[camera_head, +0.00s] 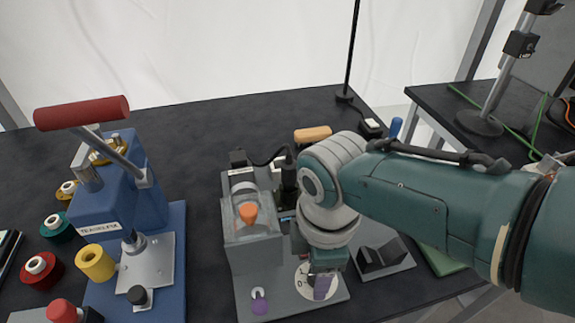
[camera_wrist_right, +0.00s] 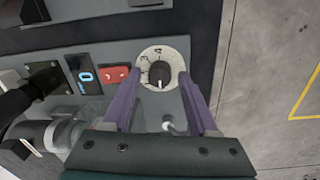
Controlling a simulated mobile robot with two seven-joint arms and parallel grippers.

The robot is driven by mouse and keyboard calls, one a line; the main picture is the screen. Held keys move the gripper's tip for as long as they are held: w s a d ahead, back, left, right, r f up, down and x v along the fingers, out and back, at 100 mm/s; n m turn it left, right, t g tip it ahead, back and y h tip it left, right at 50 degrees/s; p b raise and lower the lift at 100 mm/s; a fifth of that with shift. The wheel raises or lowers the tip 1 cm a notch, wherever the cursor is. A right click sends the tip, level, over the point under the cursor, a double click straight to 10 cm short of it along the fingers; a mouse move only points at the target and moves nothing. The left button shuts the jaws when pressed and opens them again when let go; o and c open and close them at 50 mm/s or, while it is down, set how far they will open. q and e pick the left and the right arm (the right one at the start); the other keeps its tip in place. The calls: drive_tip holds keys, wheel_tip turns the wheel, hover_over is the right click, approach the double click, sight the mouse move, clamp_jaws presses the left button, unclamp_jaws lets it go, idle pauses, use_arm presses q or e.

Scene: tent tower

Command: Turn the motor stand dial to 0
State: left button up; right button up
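The motor stand (camera_head: 252,262) is a grey unit on the black table, left of my right forearm in the head view. Its dial (camera_head: 303,280) is partly hidden behind my right gripper (camera_head: 320,285). In the right wrist view, the dial is a white round plate with dark marks and a black knob (camera_wrist_right: 158,75). My right gripper (camera_wrist_right: 161,80) is open, its purple fingers on either side of the knob with gaps visible. The knob's exact setting is too small to read. My left gripper is not in view.
A blue display (camera_wrist_right: 86,75) and a red switch (camera_wrist_right: 115,76) sit beside the dial. A blue press (camera_head: 130,215) with a red handle stands left, near several coloured spools (camera_head: 41,270). A black block (camera_head: 384,256) lies right of the stand. A second table is at right.

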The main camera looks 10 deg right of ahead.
drive_tip(key=shift+o, duration=0.3)
wheel_tip(320, 180, up, 10)
drive_tip(key=p, duration=0.6)
drive_tip(key=shift+s, duration=0.2)
drive_tip(key=shift+s+a+f, duration=0.1)
drive_tip(key=s+d+r+m+t, duration=0.2)
drive_tip(key=s+d+r+m, duration=0.25)
drive_tip(key=s+m, duration=0.3)
drive_tip(key=s+d+r+m+t, duration=0.1)
drive_tip(key=s+d+r+m, duration=0.35)
drive_tip(key=s+m, duration=0.3)
wheel_tip(320, 180, up, 30)
drive_tip(key=p, duration=2.9)
drive_tip(key=shift+s+a+r+n, duration=0.15)
drive_tip(key=shift+s+a+n, duration=0.15)
drive_tip(key=shift+s, duration=0.15)
